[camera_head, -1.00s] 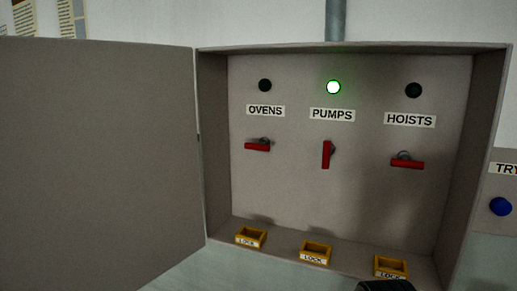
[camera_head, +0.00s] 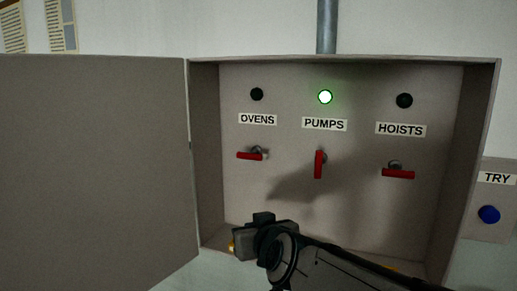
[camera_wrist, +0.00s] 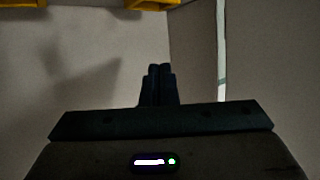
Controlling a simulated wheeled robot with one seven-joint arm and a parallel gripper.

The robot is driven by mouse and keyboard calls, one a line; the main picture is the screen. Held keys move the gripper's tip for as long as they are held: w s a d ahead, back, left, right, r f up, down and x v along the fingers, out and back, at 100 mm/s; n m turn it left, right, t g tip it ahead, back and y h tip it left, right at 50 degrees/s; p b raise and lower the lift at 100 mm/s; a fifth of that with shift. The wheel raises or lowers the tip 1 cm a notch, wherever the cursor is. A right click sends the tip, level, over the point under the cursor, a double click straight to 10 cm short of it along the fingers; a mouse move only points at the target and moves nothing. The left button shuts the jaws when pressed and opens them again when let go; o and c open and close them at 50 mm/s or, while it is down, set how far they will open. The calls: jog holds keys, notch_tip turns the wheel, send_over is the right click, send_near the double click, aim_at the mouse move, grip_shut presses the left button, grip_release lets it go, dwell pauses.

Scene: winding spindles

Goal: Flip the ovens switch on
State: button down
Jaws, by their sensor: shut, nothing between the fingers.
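The ovens switch (camera_head: 250,156) is a red handle lying horizontal under the OVENS label (camera_head: 257,119) in the open grey box. The round lamp (camera_head: 257,94) above it is dark. My gripper (camera_head: 263,218) is in front of the box's lower left part, below the ovens switch and apart from it. In the wrist view the two dark fingers (camera_wrist: 160,70) are together with nothing between them. The wrist view shows no switch.
The pumps switch (camera_head: 319,164) is vertical with its lamp (camera_head: 325,97) lit green. The hoists switch (camera_head: 398,173) is horizontal, its lamp (camera_head: 404,100) dark. The open door (camera_head: 95,170) stands left. Yellow LOCK trays (camera_wrist: 150,4) are mostly hidden by my arm. A blue button (camera_head: 489,214) is at right.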

notch_tip(320, 180, up, 16)
jog(key=a+m+t+h+p, duration=0.2)
jog(key=m+t+h, duration=0.3)
jog(key=h, duration=0.6)
jog(key=shift+a+m+h+p, duration=0.3)
jog(key=shift+a+m, duration=0.15)
jog(key=shift+m, duration=0.95)
jog(key=shift+w+r, duration=0.1)
jog(key=shift+w, duration=0.05)
jog(key=r+p, duration=0.2)
jog(key=p, duration=0.1)
send_over(250, 156)
jog(key=s+d, duration=0.2)
jog(key=f, duration=0.4)
jog(key=shift+s+a+f, duration=0.2)
jog(key=shift+a+f, duration=0.05)
jog(key=shift+f, duration=0.05)
